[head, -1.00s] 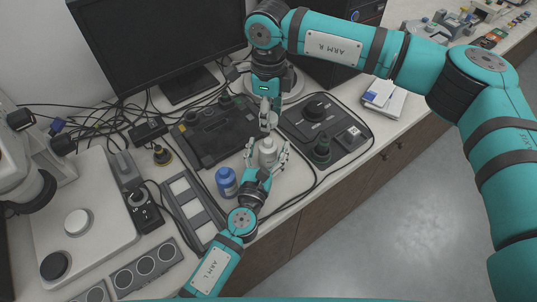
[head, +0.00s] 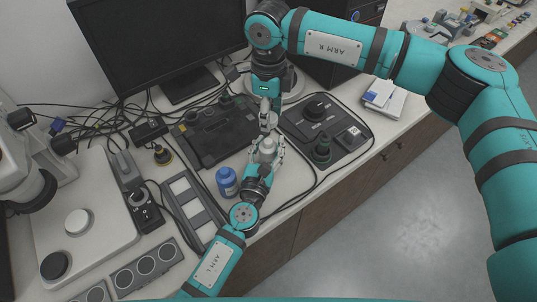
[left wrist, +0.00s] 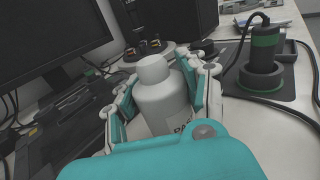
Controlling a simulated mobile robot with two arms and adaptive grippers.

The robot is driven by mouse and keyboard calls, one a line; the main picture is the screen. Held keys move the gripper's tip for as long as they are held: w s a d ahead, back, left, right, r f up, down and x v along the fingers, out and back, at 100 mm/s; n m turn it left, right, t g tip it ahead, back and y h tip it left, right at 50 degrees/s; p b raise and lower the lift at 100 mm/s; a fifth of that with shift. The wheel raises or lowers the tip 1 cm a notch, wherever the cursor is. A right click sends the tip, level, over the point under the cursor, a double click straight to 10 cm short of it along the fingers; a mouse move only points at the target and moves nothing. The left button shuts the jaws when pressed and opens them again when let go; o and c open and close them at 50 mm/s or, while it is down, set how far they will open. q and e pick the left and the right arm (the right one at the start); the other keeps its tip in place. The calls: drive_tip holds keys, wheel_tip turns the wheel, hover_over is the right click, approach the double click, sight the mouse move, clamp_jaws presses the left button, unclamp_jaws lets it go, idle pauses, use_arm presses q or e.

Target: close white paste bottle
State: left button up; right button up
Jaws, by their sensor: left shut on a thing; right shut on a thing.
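The white paste bottle (head: 267,153) stands upright on the bench, with part of its dark lettering showing in the left wrist view (left wrist: 165,101). My left gripper (head: 265,160) is shut around the bottle's body, fingers on both sides. The bottle's narrow white top shows above the fingers. My right gripper (head: 268,111) points down just behind and above the bottle in the head view. It is shut on a small white piece, probably the cap (head: 269,121), mostly hidden by the fingers. I cannot make out my right gripper in the left wrist view.
A black tray-like device (head: 214,132) lies to the left. The bench's front edge is near.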

sight(268, 144)
idle(0.4)
drive_tip(key=shift+s+a+f, duration=0.1)
drive_tip(key=shift+s+f, duration=0.1)
drive_tip(key=shift+f, duration=1.05)
drive_tip(key=shift+s+a+f, duration=0.1)
drive_tip(key=shift+s+f, duration=0.1)
drive_tip(key=shift+f, duration=1.05)
drive_tip(key=shift+f, duration=0.85)
drive_tip(key=shift+s+d+f, duration=0.1)
drive_tip(key=shift+f, duration=0.2)
drive_tip(key=shift+c, duration=0.3)
drive_tip(key=shift+d+f+n, duration=0.1)
drive_tip(key=shift+f+n, duration=0.2)
drive_tip(key=shift+f, duration=0.35)
drive_tip(key=shift+c, duration=0.8)
drive_tip(key=shift+s, duration=0.1)
drive_tip(key=shift+o, duration=0.2)
